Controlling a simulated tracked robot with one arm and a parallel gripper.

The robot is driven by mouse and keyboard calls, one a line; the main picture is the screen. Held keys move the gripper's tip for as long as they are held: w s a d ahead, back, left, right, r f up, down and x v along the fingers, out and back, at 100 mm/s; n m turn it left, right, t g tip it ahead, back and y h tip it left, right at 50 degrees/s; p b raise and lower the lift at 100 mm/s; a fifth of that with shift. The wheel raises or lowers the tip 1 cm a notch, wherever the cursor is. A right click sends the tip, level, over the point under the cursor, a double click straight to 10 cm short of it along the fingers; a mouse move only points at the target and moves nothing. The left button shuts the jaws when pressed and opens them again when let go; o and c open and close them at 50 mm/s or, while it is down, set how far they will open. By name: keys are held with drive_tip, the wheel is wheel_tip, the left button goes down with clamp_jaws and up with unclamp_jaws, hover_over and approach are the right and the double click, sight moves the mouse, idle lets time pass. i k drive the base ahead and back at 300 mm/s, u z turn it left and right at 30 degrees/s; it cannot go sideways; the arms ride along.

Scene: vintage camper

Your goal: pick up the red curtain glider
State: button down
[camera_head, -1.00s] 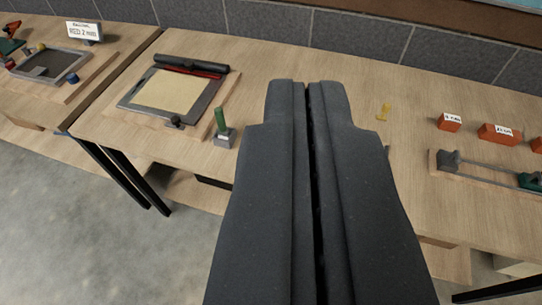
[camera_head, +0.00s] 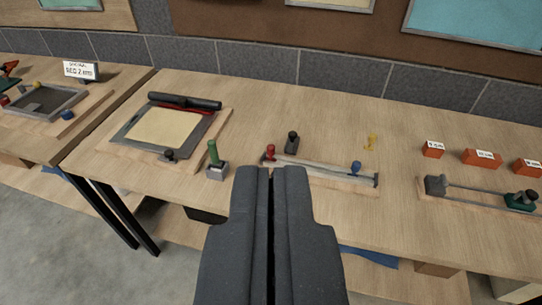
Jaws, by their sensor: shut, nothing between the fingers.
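A small red glider (camera_head: 270,151) stands at the left end of a pale rail (camera_head: 315,166) on the wooden table. A similar blue glider (camera_head: 356,167) is near the rail's right end. My gripper (camera_head: 271,172) is shut and empty, pointing forward toward the table. Its fingertips appear just below the red glider in the picture, and the glider is in plain view. I cannot tell how far apart they are in depth. The gripper hides part of the table's front edge.
A small dark object (camera_head: 292,142) stands just behind the rail, close to the red glider. A green-handled piece (camera_head: 214,155) and a framed board (camera_head: 165,128) are to the left. A slide fixture (camera_head: 480,193) and several orange blocks (camera_head: 481,157) are to the right.

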sight(270, 148)
drive_tip(key=u, duration=0.5)
drive_tip(key=k, duration=1.25)
drive_tip(key=z, duration=0.35)
drive_tip(key=i, duration=2.15)
drive_tip(key=u, duration=0.5)
